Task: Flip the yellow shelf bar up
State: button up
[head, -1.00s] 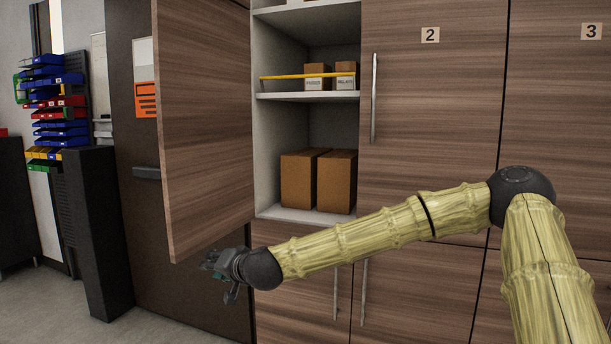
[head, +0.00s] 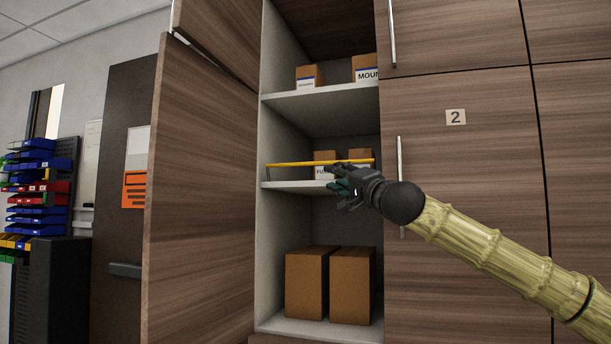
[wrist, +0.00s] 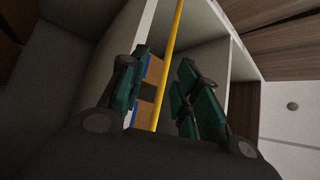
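The yellow shelf bar (head: 300,163) runs level across the front of the middle shelf (head: 290,186), a little above its edge, in the open cabinet. My gripper (head: 342,188) is in front of that shelf, just below the right part of the bar. In the wrist view the bar (wrist: 172,45) runs between the two spread fingers of my gripper (wrist: 160,88), which is open. I cannot tell whether a finger touches the bar. The gripper covers part of the shelf edge and the small boxes behind.
Small cardboard boxes (head: 323,157) stand behind the bar. Two larger boxes (head: 306,282) stand on the lower shelf. The open door (head: 200,190) is at the left of the cabinet, and a closed door (head: 470,190) marked 2 is at its right.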

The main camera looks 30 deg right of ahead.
aim_at(320, 164)
jog(key=x, duration=0.3)
jog(key=r+p+x, duration=0.1)
jog(key=x, duration=0.3)
jog(key=shift+s+a+r, duration=0.1)
jog(key=shift+s+r, duration=0.05)
jog(key=shift+s, duration=0.05)
jog(key=shift+x, duration=1.55)
jog(key=shift+w+a, duration=0.1)
jog(key=shift+a, duration=0.05)
jog(key=shift+p, duration=0.35)
grip_shut()
